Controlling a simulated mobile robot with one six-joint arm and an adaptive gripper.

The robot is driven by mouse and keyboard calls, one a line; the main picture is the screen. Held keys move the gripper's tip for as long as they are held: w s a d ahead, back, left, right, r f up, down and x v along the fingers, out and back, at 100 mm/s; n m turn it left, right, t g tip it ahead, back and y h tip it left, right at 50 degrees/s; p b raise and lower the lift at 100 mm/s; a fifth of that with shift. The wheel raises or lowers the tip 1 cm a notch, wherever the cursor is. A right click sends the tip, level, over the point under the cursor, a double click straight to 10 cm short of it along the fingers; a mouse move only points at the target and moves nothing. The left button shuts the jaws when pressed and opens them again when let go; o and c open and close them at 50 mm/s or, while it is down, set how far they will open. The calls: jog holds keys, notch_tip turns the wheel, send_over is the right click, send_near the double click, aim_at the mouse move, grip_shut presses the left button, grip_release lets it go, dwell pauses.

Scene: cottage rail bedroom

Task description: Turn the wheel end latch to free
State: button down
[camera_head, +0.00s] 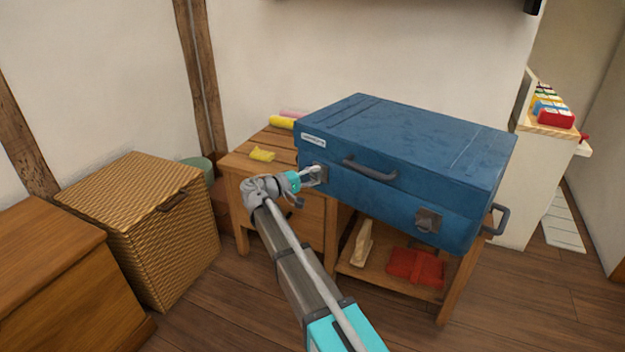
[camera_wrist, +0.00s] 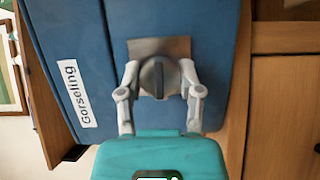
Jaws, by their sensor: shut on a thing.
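A blue suitcase (camera_head: 420,140) lies flat on a wooden stand. Two latches show on its front face. My gripper (camera_head: 315,174) is at the left latch, below the white label, and mostly covers it in the head view. In the wrist view my gripper (camera_wrist: 160,85) has one finger on each side of that latch's round grey knob (camera_wrist: 158,78) and is shut on it. The knob's raised ridge runs up and down in the picture, over a grey-brown plate (camera_wrist: 172,46). The other latch (camera_head: 428,220) is free at the right.
A wicker hamper (camera_head: 140,220) stands at left. Floor is clear in front.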

jog(key=shift+s, duration=0.1)
dwell(0.4)
jog(key=shift+c, duration=1.3)
grip_release()
jog(key=v, duration=1.2)
